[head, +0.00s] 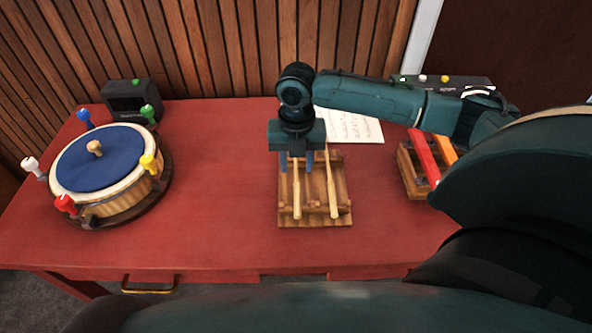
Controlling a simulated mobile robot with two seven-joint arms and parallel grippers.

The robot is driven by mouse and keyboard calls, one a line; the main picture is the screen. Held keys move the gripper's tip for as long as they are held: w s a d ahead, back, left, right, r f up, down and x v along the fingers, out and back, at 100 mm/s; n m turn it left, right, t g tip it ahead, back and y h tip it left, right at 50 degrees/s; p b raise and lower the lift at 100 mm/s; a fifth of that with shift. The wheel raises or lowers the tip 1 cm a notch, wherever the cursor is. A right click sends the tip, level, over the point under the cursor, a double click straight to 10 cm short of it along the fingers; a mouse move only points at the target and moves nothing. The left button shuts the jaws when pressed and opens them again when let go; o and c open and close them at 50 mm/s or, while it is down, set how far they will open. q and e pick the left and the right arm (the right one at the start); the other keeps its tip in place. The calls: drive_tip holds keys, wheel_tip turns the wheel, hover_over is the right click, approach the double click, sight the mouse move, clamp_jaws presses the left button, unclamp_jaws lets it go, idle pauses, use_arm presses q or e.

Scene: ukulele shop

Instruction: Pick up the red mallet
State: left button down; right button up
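A wooden rack (315,222) stands on the red table in front of me. Two pale wooden mallet handles, a left one (297,200) and a right one (332,195), lie on it side by side, pointing toward me. My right gripper (297,165) points down over the rack's far part, in line with the left handle. Its two blue fingers are spread apart, one on each side of that handle's line. The gripper body hides the far ends of the handles, so I cannot see a red mallet head. My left gripper is out of view.
A drum (95,172) with coloured pegs stands at the left, before a dark box (133,98). At the right, a wooden stand holds red and orange bars (425,155), partly behind my arm. White paper (355,128) lies behind. Table (215,190) between drum and rack is clear.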

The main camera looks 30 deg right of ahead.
sight(297, 184)
drive_tip(key=shift+s+a+f, duration=0.1)
drive_tip(key=shift+f, duration=1.4)
drive_tip(key=shift+s+a+f, duration=0.1)
drive_tip(key=shift+f, duration=1.35)
drive_tip(key=shift+c, duration=0.6)
clamp_jaws()
